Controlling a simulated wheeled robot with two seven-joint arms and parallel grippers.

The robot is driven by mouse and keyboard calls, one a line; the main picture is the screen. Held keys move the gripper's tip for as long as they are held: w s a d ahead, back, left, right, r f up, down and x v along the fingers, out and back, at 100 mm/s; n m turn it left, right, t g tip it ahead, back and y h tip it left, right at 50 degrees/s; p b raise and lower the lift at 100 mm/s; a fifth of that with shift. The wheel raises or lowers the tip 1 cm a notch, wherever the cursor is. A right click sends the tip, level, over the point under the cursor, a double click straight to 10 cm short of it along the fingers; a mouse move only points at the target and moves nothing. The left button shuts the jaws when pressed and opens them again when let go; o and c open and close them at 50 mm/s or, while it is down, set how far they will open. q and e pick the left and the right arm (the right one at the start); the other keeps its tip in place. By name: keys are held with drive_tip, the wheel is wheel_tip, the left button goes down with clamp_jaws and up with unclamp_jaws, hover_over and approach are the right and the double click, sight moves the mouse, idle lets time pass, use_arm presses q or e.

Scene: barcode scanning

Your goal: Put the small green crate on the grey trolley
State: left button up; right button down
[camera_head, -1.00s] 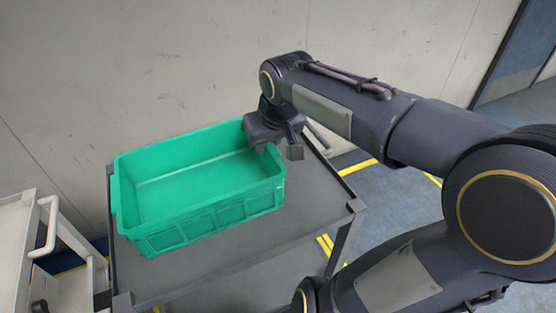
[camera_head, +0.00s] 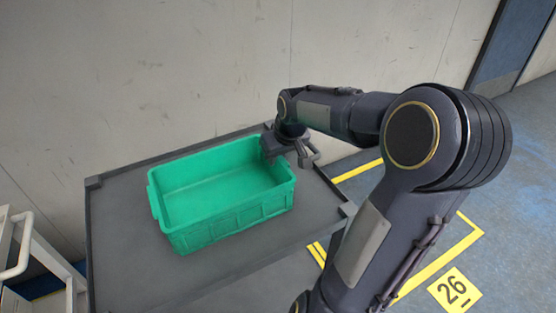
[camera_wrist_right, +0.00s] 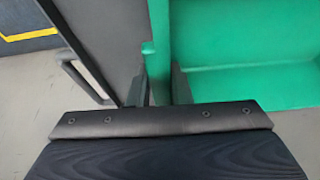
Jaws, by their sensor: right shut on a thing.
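The small green crate (camera_head: 222,222) is open-topped, empty and upright over the top of the dark grey trolley (camera_head: 125,235). It looks level; I cannot tell for sure whether its base touches the trolley top. My right gripper (camera_head: 278,150) is shut on the crate's right-hand end wall, near the far corner. In the right wrist view the crate's green rim (camera_wrist_right: 158,60) runs between the two fingers (camera_wrist_right: 160,88). The crate's underside is hidden. My left gripper is out of view.
A pale cart (camera_head: 40,262) with a white handle stands at the left, close to the trolley. The wall (camera_head: 150,70) rises behind the trolley. Open blue floor (camera_head: 390,280) with yellow lines lies to the right, under my right arm.

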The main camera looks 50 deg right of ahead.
drive_tip(key=shift+f, duration=0.1)
drive_tip(key=c, duration=1.3)
unclamp_jaws()
drive_tip(key=p+v, duration=0.3)
drive_tip(key=v, duration=0.7)
drive_tip(key=shift+r+p, duration=0.3)
drive_tip(key=shift+p, duration=0.1)
drive_tip(key=s+a+f+y, duration=0.1)
drive_tip(key=s+a+f, duration=0.1)
drive_tip(key=s+a, duration=0.2)
drive_tip(key=s+a+f+n+y, duration=0.1)
drive_tip(key=s+a, duration=0.3)
drive_tip(key=a, duration=0.7)
drive_tip(key=s+a+f+t+y, duration=0.1)
drive_tip(key=s+a+f+y, duration=0.1)
drive_tip(key=a, duration=0.5)
drive_tip(key=shift+s+a+f+n+y, duration=0.1)
drive_tip(key=shift+s+f+n+y, duration=0.15)
drive_tip(key=shift+s, duration=0.35)
drive_tip(key=shift+s+a+f+n+y, duration=0.15)
drive_tip(key=shift+s+y, duration=0.1)
drive_tip(key=shift+s, duration=0.4)
